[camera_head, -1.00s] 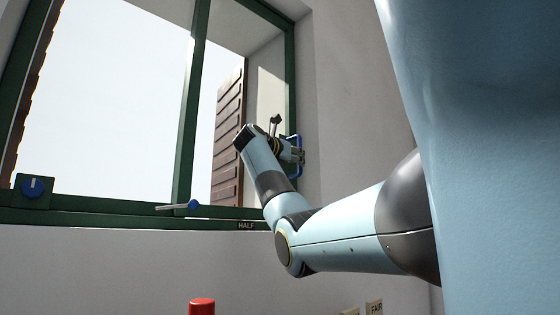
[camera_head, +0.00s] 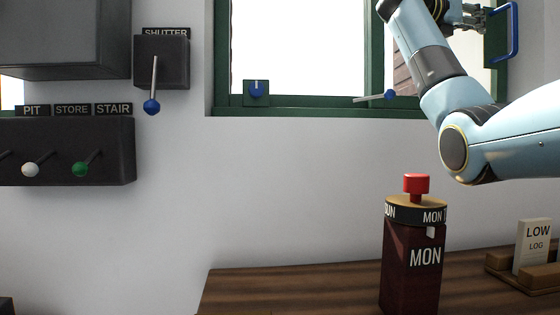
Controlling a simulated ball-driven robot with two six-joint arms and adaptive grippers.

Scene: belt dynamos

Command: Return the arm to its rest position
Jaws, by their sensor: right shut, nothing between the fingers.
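My right gripper (camera_head: 488,17) is at the top right of the head view, at the right side of the green window frame. It is shut with nothing between its fingers. Its tips are close to a blue handle (camera_head: 514,32) on the frame; I cannot tell whether they touch it. My right arm is bent, with its elbow low at the right and its forearm rising across the window. My left gripper is not in view.
A wooden table (camera_head: 300,290) carries a dark red MON block (camera_head: 410,275) with a red knob, and a LOW LOG card (camera_head: 533,245) in a holder. A SHUTTER lever (camera_head: 153,85) and a lever panel (camera_head: 65,150) are on the left wall. Middle wall is clear.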

